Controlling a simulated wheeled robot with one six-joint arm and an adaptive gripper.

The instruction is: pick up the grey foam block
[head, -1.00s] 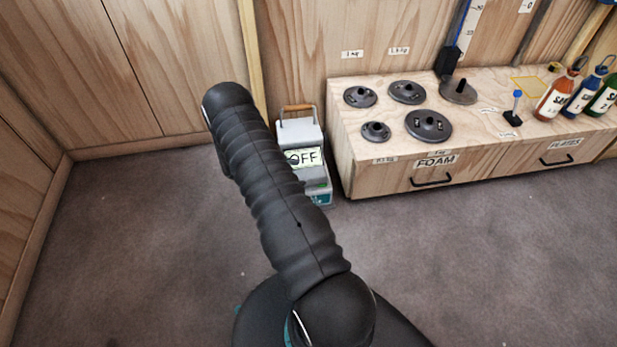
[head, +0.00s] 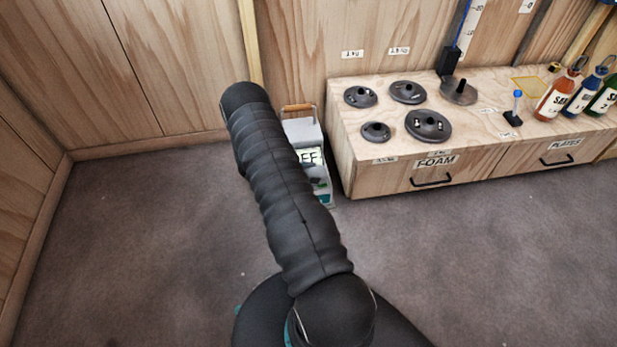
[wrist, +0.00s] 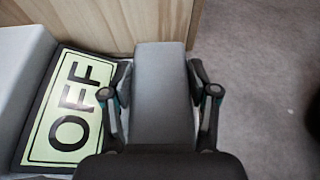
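In the wrist view a plain grey block (wrist: 161,88), which looks like the foam block, lies between the two fingers of my gripper (wrist: 160,75). The fingertip pads press against its left and right sides. Its near end is hidden by the gripper's dark body. Whether it touches anything below cannot be told. In the head view my dark sleeved arm reaches away from me, and the gripper and block are hidden behind it.
A grey case with an OFF panel (head: 311,157) and wooden handle stands on the floor, partly behind my arm. The panel also shows left of the block in the wrist view (wrist: 66,108). A wooden drawer bench (head: 365,179) marked FOAM stands right. Carpet is clear.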

